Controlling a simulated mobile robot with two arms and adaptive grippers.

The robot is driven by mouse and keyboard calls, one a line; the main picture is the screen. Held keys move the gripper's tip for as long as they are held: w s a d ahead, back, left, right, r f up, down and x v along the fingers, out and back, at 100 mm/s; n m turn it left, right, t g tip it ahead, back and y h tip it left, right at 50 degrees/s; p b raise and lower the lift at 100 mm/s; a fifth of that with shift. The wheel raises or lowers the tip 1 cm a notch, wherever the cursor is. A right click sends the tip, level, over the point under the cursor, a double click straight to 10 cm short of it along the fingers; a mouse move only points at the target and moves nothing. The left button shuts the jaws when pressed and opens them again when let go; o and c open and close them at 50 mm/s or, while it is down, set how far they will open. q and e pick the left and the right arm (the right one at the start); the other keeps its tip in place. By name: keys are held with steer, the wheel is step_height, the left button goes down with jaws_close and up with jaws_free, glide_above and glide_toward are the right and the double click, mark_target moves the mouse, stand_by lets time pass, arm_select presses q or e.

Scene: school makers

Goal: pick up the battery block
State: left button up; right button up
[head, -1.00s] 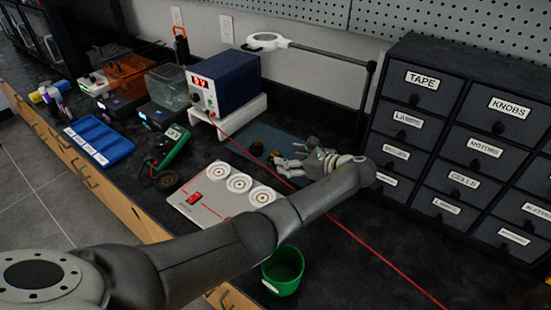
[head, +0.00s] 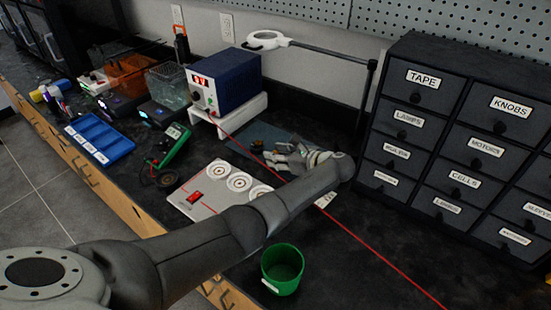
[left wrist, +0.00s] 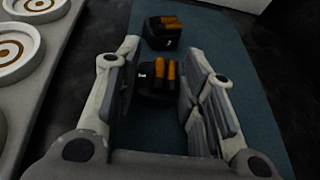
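Two black battery blocks with copper-orange cells are on the blue mat. The nearer battery block (left wrist: 158,82) sits between the fingers of my left gripper (left wrist: 160,90) in the left wrist view. My right gripper is not in view.
A white panel with round targets (head: 205,200) lies left of my forearm. A red wire (head: 375,254) crosses the bench. A green cup (head: 283,270) stands in front, labelled drawers (head: 465,130) at right, and a blue power supply (head: 232,80) behind.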

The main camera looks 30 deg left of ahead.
arm_select(q)
steer(key=c, duration=0.4)
